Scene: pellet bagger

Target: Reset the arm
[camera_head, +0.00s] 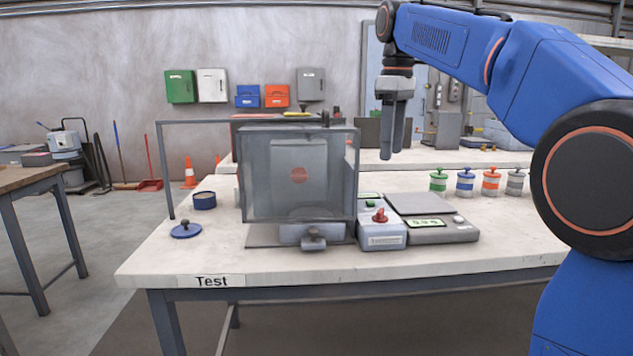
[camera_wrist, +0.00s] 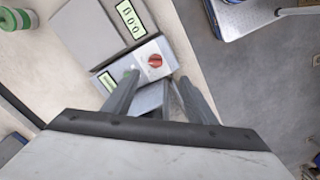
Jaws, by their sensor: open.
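My gripper (camera_head: 392,128) hangs from my blue arm, fingers pointing down, above the table at right of centre in the head view. In the wrist view, the two fingers of my gripper (camera_wrist: 157,98) stand apart with nothing held between them. Beyond them is a small control box (camera_head: 382,236) with a red knob, which also shows in the wrist view (camera_wrist: 152,65). The fingers are well clear of it.
A clear-walled machine (camera_head: 300,180) stands on the white table (camera_head: 150,262) marked Test. A scale (camera_head: 432,222) sits right of the control box. Several colored-lid jars (camera_head: 465,184) stand at the right.

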